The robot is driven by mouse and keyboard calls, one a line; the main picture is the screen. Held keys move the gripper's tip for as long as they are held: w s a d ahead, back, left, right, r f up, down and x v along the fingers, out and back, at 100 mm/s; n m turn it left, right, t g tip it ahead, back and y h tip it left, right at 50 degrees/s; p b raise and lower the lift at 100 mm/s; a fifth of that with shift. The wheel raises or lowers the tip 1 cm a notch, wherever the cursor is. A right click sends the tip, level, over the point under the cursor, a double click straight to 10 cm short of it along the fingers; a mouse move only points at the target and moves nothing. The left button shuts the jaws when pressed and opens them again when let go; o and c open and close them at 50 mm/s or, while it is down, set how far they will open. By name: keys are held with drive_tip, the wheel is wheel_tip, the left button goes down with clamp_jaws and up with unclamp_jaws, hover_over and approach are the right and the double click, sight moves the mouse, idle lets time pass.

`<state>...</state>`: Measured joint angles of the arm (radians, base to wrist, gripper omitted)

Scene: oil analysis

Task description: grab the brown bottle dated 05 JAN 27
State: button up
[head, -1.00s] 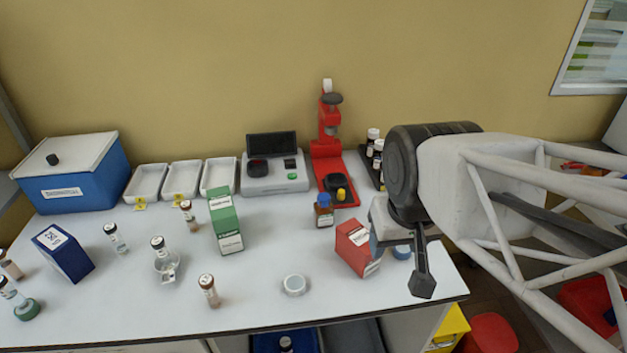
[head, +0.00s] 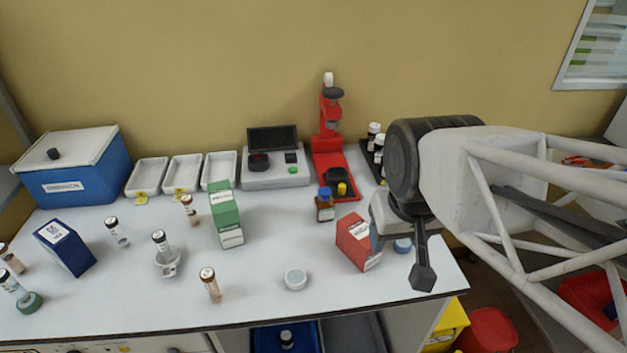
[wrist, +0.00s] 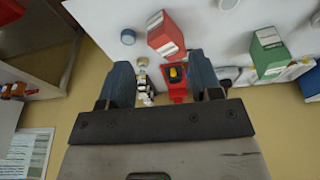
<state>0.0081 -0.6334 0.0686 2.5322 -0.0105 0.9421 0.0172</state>
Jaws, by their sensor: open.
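A brown bottle with a blue cap (head: 325,206) stands upright on the bench, left of the red box. Several dark bottles with white caps (head: 377,146) stand in a black rack at the back, partly hidden behind my arm. They also show between my fingers in the wrist view (wrist: 143,80). No date on any bottle is legible, so I cannot tell which is dated 05 JAN 27. My gripper (wrist: 161,80) is open and empty, above the right end of the bench. In the head view it is right of the red box.
A red box (head: 357,241) and a green box (head: 226,216) stand on the bench. A red stand (head: 329,150), a grey instrument (head: 277,178) and white trays (head: 184,174) line the back. Several small vials stand at the left.

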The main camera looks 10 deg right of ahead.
drive_tip(key=shift+o, duration=0.5)
drive_tip(key=n+t+h, duration=0.1)
drive_tip(key=n+h, duration=1)
drive_tip(key=n, duration=0.8)
hover_over(321, 194)
drive_tip(key=s+d, duration=0.2)
drive_tip(key=s, duration=0.7)
wheel_tip(321, 194, down, 11)
drive_tip(key=w+a+f+n+t+h, duration=0.1)
drive_tip(key=w+a+f+n+t, duration=0.3)
drive_tip(key=w+a+n, duration=0.1)
drive_tip(key=shift+w+a+f+n+t, duration=0.25)
drive_tip(key=shift+w+a+n, duration=0.2)
drive_tip(key=shift+a, duration=0.5)
drive_tip(key=shift+x, duration=1.3)
drive_tip(key=shift+d, duration=0.1)
